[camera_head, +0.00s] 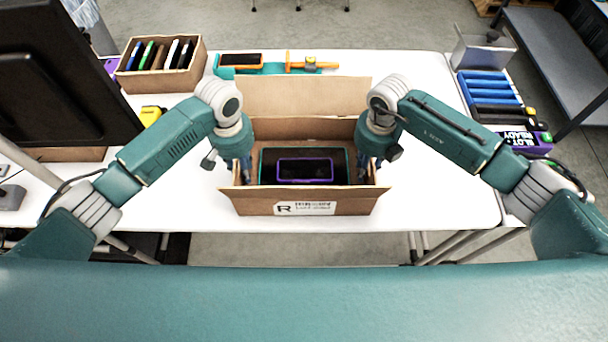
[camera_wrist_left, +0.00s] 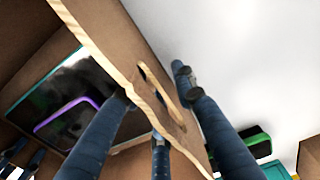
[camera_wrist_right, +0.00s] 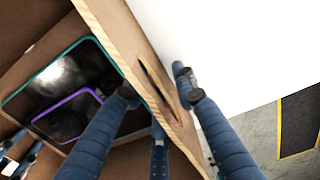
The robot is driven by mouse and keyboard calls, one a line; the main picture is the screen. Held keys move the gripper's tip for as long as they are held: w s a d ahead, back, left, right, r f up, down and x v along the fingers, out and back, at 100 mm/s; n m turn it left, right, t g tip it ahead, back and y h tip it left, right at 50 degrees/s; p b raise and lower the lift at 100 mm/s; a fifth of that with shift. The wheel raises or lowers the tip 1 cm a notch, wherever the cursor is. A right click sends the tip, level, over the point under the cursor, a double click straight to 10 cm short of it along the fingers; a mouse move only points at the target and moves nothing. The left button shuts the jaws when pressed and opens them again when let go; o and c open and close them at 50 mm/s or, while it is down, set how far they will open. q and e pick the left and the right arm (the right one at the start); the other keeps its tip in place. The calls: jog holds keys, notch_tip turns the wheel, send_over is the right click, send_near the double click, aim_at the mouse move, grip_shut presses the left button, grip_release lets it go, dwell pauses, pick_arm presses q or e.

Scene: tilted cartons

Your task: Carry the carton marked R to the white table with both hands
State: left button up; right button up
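The carton marked R (camera_head: 332,206) is an open brown box, its label facing me, on the white table (camera_head: 420,190) near its front edge. Inside lie a dark teal-edged tablet (camera_head: 338,158) and a smaller purple-framed device (camera_head: 305,171). My left gripper (camera_head: 234,168) is at the carton's left side wall and my right gripper (camera_head: 372,162) at its right side wall. In the left wrist view the blue fingers (camera_wrist_left: 155,85) straddle the wall beside a hand hole. The right wrist view shows the same at the other wall (camera_wrist_right: 155,85). Fingertips look spread apart, contact unclear.
A small carton of upright folders (camera_head: 160,66) stands at back left, with an orange-and-teal item (camera_head: 240,61) and an orange tool (camera_head: 310,65) behind. A dark monitor (camera_head: 60,80) blocks the left. A bin with blue rolls (camera_head: 485,85) is right. Table right of the carton is clear.

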jog(key=shift+r, duration=0.15)
pick_arm(q)
notch_tip(320, 180, up, 12)
pick_arm(e)
notch_tip(320, 180, up, 12)
dwell(0.5)
dwell(0.5)
